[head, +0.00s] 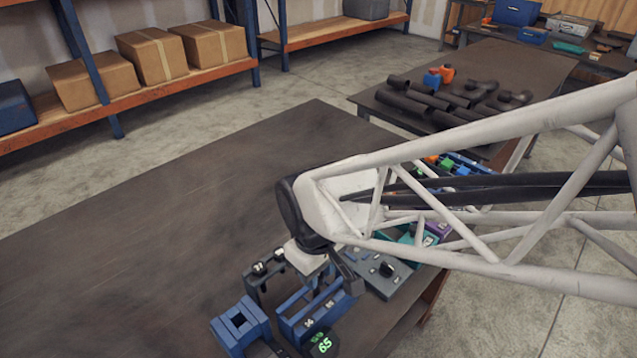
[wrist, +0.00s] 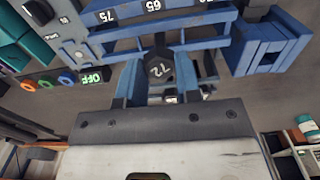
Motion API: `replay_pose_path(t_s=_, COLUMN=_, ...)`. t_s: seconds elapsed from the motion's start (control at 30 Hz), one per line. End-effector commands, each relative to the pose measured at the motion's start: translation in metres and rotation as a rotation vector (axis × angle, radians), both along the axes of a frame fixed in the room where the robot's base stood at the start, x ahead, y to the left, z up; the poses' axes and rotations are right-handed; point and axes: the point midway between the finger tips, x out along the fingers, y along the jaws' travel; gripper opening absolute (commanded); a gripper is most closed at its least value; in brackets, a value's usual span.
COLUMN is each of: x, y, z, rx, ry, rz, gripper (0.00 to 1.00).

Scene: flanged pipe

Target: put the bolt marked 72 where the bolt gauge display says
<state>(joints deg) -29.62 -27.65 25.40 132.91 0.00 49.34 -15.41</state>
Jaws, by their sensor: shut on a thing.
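The bolt marked 72 (wrist: 158,70) has a dark head with white digits. In the wrist view it sits between the fingers of my gripper (wrist: 157,82), which is shut on it. The bolt is close to the blue rack (wrist: 205,52), whose white labels include 75 and 65; I cannot tell whether it touches the rack. In the head view my arm and hand partly cover the blue rack (head: 296,326), and I cannot make out the held bolt. A dark display (head: 322,344) at the bottom shows a green 65, with smaller green characters above it.
A blue block with a square opening (head: 240,334) stands left of the rack; the wrist view shows it at right (wrist: 262,50). A grey knob panel (head: 392,280) stands right of the rack. The table's left side (head: 150,230) is clear.

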Motion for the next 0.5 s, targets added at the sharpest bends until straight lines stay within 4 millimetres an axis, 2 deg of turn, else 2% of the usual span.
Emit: replay_pose_path(t_s=0.5, x=0.0002, y=0.0001, z=-0.0041, rx=0.0, ry=0.0, rz=0.0, gripper=0.0)
